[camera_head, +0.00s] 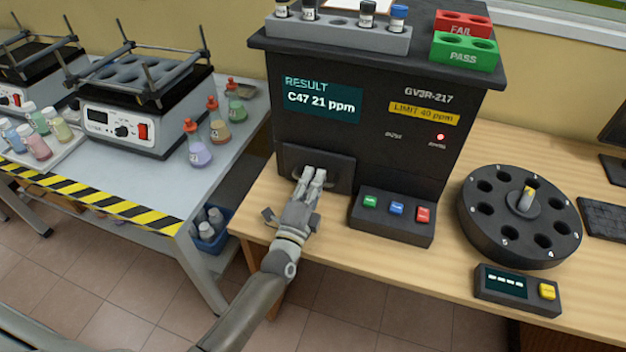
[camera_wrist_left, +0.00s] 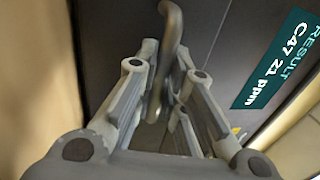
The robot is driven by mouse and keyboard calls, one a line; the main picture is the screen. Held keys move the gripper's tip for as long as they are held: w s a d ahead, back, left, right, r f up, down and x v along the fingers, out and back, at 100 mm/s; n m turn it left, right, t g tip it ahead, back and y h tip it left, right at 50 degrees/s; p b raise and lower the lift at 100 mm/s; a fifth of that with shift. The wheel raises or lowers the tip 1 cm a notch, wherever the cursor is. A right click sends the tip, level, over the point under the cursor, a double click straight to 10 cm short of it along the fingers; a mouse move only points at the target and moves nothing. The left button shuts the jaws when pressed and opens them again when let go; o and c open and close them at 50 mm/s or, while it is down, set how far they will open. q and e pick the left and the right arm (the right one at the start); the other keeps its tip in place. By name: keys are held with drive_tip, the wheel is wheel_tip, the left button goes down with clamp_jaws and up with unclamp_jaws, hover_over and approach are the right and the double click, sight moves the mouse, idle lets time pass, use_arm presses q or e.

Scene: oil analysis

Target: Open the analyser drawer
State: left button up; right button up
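The analyser (camera_head: 365,140) is a dark box on the wooden desk, with a screen reading "RESULT C47 21 ppm". Its drawer (camera_head: 342,173) is a dark panel low on the left of the front and looks flush with it. The drawer's curved metal handle (camera_wrist_left: 172,25) shows in the left wrist view, passing between my fingers. My left gripper (camera_head: 313,178) is at the drawer front, its fingers close together on both sides of the handle. It also shows in the left wrist view (camera_wrist_left: 167,55). The gripper hides part of the handle. My right gripper is not in view.
A button block (camera_head: 392,215) with green, blue and red buttons stands just right of the drawer. A round carousel (camera_head: 478,228) and a small display unit (camera_head: 515,290) are further right. A grey bench (camera_head: 225,165) with flasks stands left, across a gap.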

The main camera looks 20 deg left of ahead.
use_arm(q)
clamp_jaws()
drive_tip(key=shift+s, duration=0.1)
drive_tip(key=s+p, duration=0.3)
drive_tip(key=s, duration=0.3)
drive_tip(key=s+p, duration=0.3)
drive_tip(key=s, duration=0.2)
drive_tip(key=shift+s+a, duration=0.2)
drive_tip(key=shift+s, duration=0.4)
drive_tip(key=o, duration=0.6)
unclamp_jaws()
drive_tip(key=shift+w, duration=0.1)
